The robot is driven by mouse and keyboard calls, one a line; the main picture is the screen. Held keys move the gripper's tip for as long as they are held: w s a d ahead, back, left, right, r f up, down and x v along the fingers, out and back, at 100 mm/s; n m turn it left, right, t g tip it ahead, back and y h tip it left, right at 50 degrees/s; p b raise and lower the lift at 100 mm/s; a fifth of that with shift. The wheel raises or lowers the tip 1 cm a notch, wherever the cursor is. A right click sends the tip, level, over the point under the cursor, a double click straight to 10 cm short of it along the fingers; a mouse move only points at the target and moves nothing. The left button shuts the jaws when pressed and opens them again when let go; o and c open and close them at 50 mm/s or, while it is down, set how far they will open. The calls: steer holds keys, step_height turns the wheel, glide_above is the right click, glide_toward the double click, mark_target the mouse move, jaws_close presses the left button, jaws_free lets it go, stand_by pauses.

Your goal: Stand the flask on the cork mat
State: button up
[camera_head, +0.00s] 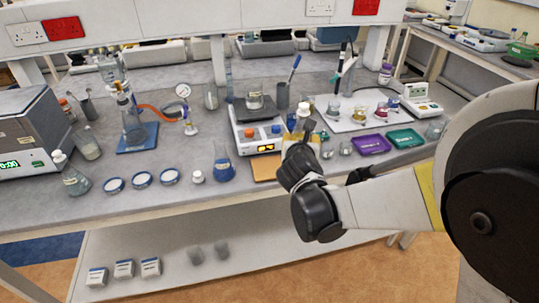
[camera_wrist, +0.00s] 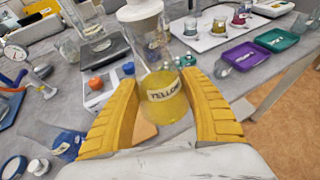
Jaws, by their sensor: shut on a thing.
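The flask (camera_wrist: 168,108) is clear, with yellow liquid, a label reading YELLOW and a white top. In the head view, its upper part (camera_head: 303,112) shows above my gripper, which hides the rest. My gripper (camera_wrist: 159,66) is shut on it, with one yellow finger on each side. The cork mat (camera_head: 265,169) is a tan square at the bench's front edge, partly hidden behind my gripper in the head view. In the wrist view, a tan piece of the mat (camera_wrist: 143,129) shows past the flask, between it and the left finger.
A scale (camera_head: 262,146) with an orange and a blue knob stands just behind the mat. A blue-liquid flask (camera_head: 222,168) stands to its left. Small glass vessels, a purple tray (camera_head: 371,144) and a green tray (camera_head: 405,138) are to the right.

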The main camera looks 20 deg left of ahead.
steer(key=a+f+b, duration=0.1)
steer(key=a+f, duration=0.1)
steer(key=a, duration=0.1)
steer(key=a+f+b, duration=0.1)
steer(key=a+f, duration=0.1)
steer(key=a, duration=0.2)
steer(key=w+a+f+b, duration=0.1)
steer(key=a+f, duration=0.1)
steer(key=a, duration=0.1)
steer(key=shift+a+f, duration=0.2)
step_height(320, 180, down, 4)
steer(key=shift+b, duration=1.25)
steer(key=shift+r, duration=0.15)
steer(key=o, duration=1)
steer(key=shift+f, duration=0.25)
steer(key=o, duration=0.4)
steer(key=shift+r, duration=0.1)
steer(key=shift+c, duration=0.2)
